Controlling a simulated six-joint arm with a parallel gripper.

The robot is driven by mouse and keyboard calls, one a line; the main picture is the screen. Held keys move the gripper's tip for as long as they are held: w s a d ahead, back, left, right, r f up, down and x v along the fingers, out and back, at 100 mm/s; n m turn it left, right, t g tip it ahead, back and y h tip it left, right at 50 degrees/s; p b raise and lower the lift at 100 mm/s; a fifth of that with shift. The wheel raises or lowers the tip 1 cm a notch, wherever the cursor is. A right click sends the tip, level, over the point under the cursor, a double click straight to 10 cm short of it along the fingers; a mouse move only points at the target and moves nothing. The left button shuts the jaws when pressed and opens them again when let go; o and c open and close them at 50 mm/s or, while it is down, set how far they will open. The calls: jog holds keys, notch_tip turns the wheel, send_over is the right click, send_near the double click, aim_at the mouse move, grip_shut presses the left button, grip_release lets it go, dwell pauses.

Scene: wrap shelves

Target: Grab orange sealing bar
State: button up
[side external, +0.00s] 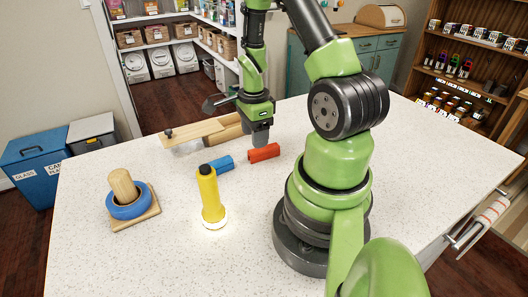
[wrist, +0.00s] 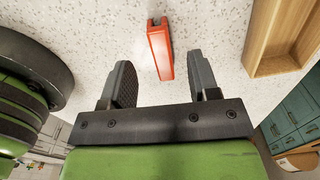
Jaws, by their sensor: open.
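The orange sealing bar (side external: 264,153) is a short red-orange bar lying on the speckled white counter, just right of a blue bar (side external: 218,164). My gripper (side external: 261,136) points down above the counter close behind the orange bar, and partly overlaps it in the side view. In the wrist view the orange bar (wrist: 160,50) lies lengthwise ahead of and between the two spread fingers of my gripper (wrist: 161,78). The jaws are open with nothing held. The bar appears apart from both fingers; the exact height of the fingertips above it is hard to tell.
A wooden box (side external: 197,133) stands behind the bars; its edge shows in the wrist view (wrist: 262,62). A yellow flashlight (side external: 210,195) stands upright in front. A blue ring (side external: 129,206) sits around a wooden peg at left. The counter's front is clear.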

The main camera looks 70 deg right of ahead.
aim_at(255, 152)
jog(key=shift+f, duration=2.95)
jog(key=c, duration=1)
